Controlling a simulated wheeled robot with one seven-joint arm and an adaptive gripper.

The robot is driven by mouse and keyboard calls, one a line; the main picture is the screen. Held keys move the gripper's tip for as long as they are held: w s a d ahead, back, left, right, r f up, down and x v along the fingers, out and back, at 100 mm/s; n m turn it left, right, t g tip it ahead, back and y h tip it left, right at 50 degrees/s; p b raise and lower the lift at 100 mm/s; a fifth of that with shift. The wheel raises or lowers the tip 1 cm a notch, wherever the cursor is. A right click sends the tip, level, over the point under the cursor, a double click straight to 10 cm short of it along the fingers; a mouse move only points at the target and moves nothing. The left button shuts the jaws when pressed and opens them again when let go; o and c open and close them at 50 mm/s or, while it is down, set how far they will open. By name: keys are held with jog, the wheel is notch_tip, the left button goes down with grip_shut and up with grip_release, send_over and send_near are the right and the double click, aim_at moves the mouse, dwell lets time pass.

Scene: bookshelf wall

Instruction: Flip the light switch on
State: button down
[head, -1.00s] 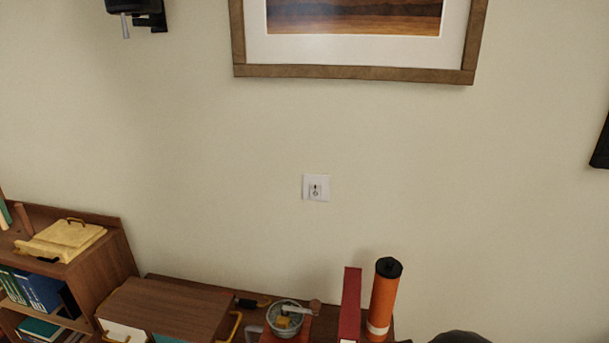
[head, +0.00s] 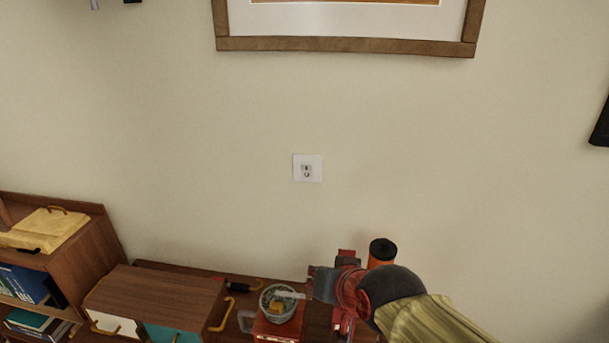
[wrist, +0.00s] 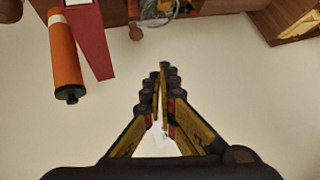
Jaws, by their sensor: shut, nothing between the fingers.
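The light switch (head: 307,168) is a small white square plate with a dark-marked toggle, on the pale wall in the middle of the head view. I cannot tell its on or off state. My gripper (wrist: 164,72) is shut and empty, with its fingertips together in the wrist view. A white patch shows between and behind the finger links there, probably part of the switch plate. In the head view my arm is at the lower right, below and to the right of the switch, apart from it.
A low cabinet (head: 160,291) runs along the wall below. A framed picture (head: 345,45) hangs above. The wall around the switch is clear.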

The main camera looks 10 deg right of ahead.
aim_at(306, 165)
jog(key=w+r+m+t+h+b, duration=0.1)
jog(key=w+m+t+h, duration=0.9)
jog(key=w+m, duration=0.8)
jog(key=shift+w+r+m+t, duration=0.15)
jog(key=shift+r+m+t, duration=0.2)
jog(key=shift+m+t, duration=0.25)
jog(key=x, duration=1.4)
jog(key=shift+d, duration=0.1)
jog(key=shift+r, duration=0.1)
